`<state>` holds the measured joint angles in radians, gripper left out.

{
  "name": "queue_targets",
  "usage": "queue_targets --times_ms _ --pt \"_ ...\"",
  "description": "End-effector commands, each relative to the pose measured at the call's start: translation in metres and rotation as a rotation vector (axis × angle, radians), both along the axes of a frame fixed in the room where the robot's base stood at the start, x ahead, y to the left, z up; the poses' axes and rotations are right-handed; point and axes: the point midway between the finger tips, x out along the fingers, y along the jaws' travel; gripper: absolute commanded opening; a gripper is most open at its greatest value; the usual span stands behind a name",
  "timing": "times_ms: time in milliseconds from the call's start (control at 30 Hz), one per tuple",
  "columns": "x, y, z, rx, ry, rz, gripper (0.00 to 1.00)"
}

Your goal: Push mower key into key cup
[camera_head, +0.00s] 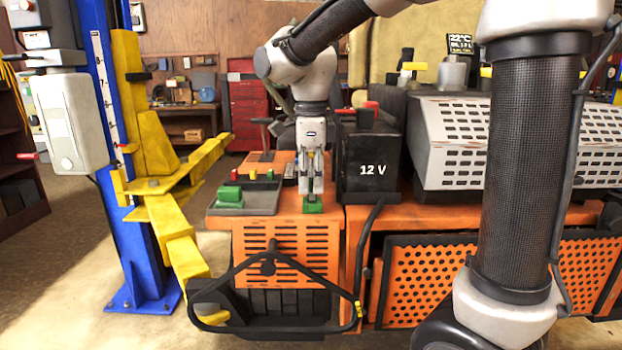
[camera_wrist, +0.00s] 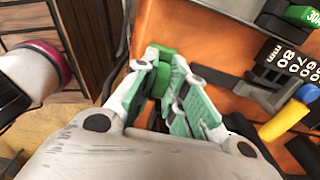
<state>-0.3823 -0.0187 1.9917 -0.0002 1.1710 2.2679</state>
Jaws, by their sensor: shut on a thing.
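My gripper (camera_head: 312,194) points straight down over the left part of the orange mower body (camera_head: 275,226). It is shut on the mower key (camera_head: 313,206), a small green piece at the front edge of the orange top. In the wrist view, my gripper (camera_wrist: 162,78) has its fingers close together with the green key (camera_wrist: 160,55) at their tips. I cannot make out the key cup apart from the green piece and the fingers, nor tell how deep the key sits.
A black 12 V battery box (camera_head: 367,160) stands close on the right. A grey tray (camera_head: 262,199) with a green block lies on the left. A black bar (camera_head: 275,256) juts out in front. A yellow lift arm (camera_head: 168,222) and blue post (camera_head: 122,215) stand farther left.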

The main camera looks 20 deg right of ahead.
Motion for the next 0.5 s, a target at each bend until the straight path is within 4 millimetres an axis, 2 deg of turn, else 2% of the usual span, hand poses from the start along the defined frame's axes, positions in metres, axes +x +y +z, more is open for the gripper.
queue_targets --times_ms 500 --pt "0.0001 0.0001 -0.0105 0.0 0.0 0.0 0.0"
